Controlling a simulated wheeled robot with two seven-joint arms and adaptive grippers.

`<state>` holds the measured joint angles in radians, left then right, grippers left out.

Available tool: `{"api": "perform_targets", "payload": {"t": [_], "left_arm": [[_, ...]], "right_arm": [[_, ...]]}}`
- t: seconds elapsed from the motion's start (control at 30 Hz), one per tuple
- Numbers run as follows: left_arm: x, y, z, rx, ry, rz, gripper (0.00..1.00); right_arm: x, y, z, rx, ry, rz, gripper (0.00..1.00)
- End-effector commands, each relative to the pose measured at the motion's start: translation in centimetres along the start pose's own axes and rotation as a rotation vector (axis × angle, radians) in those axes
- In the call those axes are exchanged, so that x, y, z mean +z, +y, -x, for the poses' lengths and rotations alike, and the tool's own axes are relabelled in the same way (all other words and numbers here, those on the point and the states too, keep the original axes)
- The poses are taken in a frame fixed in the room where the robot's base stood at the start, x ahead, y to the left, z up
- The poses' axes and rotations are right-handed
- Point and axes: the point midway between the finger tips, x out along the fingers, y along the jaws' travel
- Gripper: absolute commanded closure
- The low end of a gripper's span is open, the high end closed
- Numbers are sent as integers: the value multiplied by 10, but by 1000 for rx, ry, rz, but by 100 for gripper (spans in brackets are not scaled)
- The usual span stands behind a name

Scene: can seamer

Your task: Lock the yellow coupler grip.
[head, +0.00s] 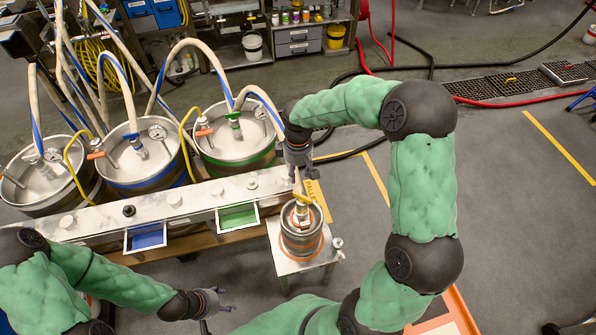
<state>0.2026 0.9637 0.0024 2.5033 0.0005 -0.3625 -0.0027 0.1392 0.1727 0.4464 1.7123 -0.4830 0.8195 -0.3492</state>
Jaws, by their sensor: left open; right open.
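The yellow coupler grip (303,197) sits on top of a small steel keg (302,239) in the right middle of the head view. The keg stands upright on a small low stand (290,265). My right gripper (299,180) reaches down from above, open, just over the yellow grip; I cannot tell whether it touches it. My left gripper (226,299) is open and empty at lower centre, left of and nearer than the stand. The coupler's lower part is small and hard to make out.
Large kegs with hoses and orange-handled couplers, such as the green-banded keg (238,152), stand behind a metal bench (150,207). The bench has a blue bin (147,237) and a green bin (238,216). Open floor (520,220) lies at right; an orange-edged tray (462,313) is bottom right.

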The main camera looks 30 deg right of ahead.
Motion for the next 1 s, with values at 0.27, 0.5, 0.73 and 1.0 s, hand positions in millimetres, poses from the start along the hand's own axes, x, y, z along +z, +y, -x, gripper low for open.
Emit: {"api": "perform_targets", "payload": {"t": [0.27,0.5,0.73,1.0], "left_arm": [[-1,-13,-37,0,0,0,40],[-2,-23,-65,0,0,0,40],[-3,-25,-69,0,0,0,40],[-3,-30,-84,0,0,0,40]], "right_arm": [[10,1,-13,4,2,-3,57],[22,-1,-17,1,0,-1,57],[24,-2,-26,-2,-3,0,57],[25,-2,-73,-3,-4,0,57]]}}
